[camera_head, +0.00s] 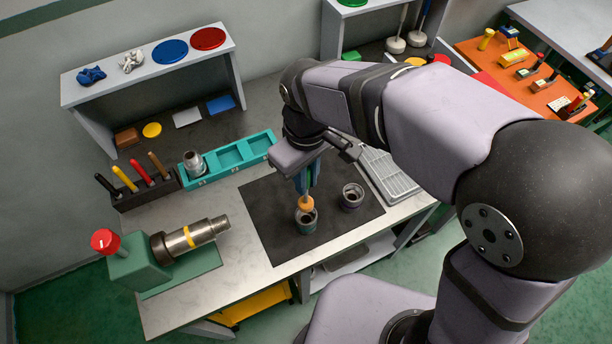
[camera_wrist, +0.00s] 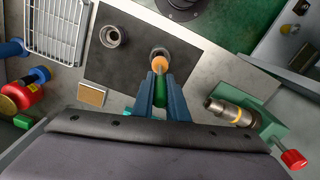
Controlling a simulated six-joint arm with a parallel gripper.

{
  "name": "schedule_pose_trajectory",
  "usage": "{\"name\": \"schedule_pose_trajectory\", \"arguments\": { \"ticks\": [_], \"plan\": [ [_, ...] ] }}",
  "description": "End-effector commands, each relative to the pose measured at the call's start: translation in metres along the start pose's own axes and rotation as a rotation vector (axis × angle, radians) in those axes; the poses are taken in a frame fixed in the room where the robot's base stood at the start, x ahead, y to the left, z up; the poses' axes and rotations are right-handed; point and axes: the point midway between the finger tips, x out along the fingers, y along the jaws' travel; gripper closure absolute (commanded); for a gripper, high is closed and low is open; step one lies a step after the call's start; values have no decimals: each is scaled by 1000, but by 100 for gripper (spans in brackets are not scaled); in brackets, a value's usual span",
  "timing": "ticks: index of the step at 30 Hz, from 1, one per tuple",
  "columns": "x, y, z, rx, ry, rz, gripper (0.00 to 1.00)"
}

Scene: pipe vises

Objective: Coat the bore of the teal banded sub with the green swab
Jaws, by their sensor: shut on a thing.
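My gripper (camera_head: 308,180) is shut on the green swab, and its blue fingers also show in the wrist view (camera_wrist: 160,85). The swab (camera_head: 306,202) has a green handle and an orange head pointing down; the head also shows in the wrist view (camera_wrist: 159,64). The head is at the mouth of a short grey sub (camera_head: 306,222) with a teal-looking band, standing upright on the black mat. The head covers part of the bore, and I cannot tell how deep it is. A second upright sub (camera_head: 351,198) with a purple-looking band stands to the right.
The black mat (camera_head: 270,205) is otherwise clear. A wire rack (camera_head: 388,175) lies to the right. A green vise (camera_head: 140,265) holding a yellow-banded pipe (camera_head: 190,238) is at left. Behind are a teal tray (camera_head: 232,158) with one fitting and a black holder (camera_head: 140,193) with several coloured handles.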

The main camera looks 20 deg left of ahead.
Motion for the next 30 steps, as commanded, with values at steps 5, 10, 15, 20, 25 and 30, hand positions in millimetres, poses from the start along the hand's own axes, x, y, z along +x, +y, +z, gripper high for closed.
{"name": "schedule_pose_trajectory", "arguments": {
  "ticks": [5,10,15,20,25,30],
  "plan": [
    [18,0,0,1,0,0,100],
    [28,0,0,1,-1,1,100],
    [31,0,0,2,-1,1,100],
    [31,0,0,2,0,1,100],
    [31,0,0,2,0,1,100],
    [31,0,0,2,0,1,100]
  ]
}}
